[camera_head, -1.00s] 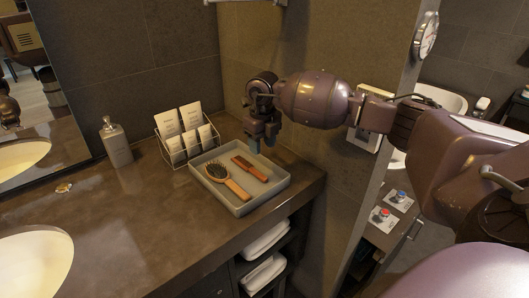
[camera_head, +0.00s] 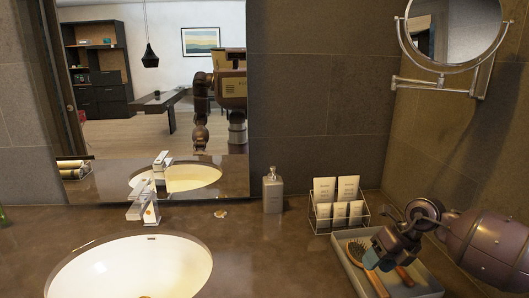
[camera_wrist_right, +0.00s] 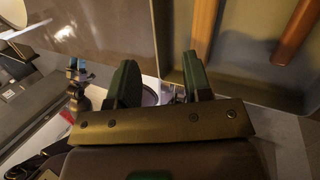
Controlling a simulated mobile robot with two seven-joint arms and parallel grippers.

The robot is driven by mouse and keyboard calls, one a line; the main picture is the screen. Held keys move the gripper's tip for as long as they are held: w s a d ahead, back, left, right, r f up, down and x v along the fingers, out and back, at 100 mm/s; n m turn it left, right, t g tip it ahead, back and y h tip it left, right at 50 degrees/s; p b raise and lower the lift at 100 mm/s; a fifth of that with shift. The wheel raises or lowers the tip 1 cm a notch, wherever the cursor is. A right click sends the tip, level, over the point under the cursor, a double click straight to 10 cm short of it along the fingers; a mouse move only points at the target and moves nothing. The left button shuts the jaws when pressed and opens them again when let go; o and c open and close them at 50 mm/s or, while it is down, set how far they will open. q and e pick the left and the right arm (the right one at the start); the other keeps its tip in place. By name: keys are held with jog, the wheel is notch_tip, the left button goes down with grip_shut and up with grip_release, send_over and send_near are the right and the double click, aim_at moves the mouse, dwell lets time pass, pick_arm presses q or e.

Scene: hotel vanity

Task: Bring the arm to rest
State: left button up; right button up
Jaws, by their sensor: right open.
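My right arm comes in from the right edge of the head view. My right gripper (camera_head: 376,262) is over the grey tray (camera_head: 428,277) and hides part of it. In the right wrist view its two dark green fingers (camera_wrist_right: 160,80) stand apart with nothing held between them. A brush (camera_head: 374,282) with a wooden handle lies in the tray. A wooden comb (camera_head: 404,277) lies beside it, partly behind the gripper. The wrist view shows a wooden handle (camera_wrist_right: 204,28) and another wooden piece (camera_wrist_right: 297,32) inside the tray, beyond the fingers. My left gripper is not directly in view.
A wire rack (camera_head: 338,219) with white packets stands behind the tray. A soap dispenser (camera_head: 273,191) stands left of it. A tap (camera_head: 146,200) and white basin (camera_head: 130,270) are at left. A round mirror (camera_head: 455,28) is on the right wall. The counter between basin and rack is mostly clear.

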jog(key=a+y, duration=0.1)
jog(key=a, duration=0.1)
jog(key=s+a+y, duration=0.1)
jog(key=a+y, duration=0.1)
jog(key=a, duration=0.1)
jog(key=s+a+t+y, duration=0.1)
jog(key=a, duration=0.2)
jog(key=shift+s+a+f+y, duration=0.25)
jog(key=shift+f+y, duration=0.15)
jog(key=s+a+r+m+t+y, duration=0.35)
jog(key=a+r+m+t, duration=0.2)
jog(key=m+t, duration=0.6)
jog(key=s+d+f+m+h, duration=0.55)
jog(key=m+h, duration=0.25)
jog(key=m, duration=0.3)
jog(key=s+d+f+m+h, duration=0.4)
jog(key=d+m+h, duration=0.35)
jog(key=m, duration=0.25)
jog(key=s+f+m+g+y, duration=0.1)
jog(key=s+f+m+g, duration=0.3)
jog(key=s, duration=0.6)
jog(key=s+f+m+g, duration=0.1)
jog(key=s+f+g, duration=0.2)
jog(key=s+g, duration=0.55)
jog(key=w+f+t+y, duration=0.1)
jog(key=w+f+t, duration=0.4)
jog(key=f+t, duration=0.4)
jog(key=shift+w+f+n+t, duration=0.2)
jog(key=shift+f+n+t, duration=0.2)
jog(key=shift+f, duration=0.55)
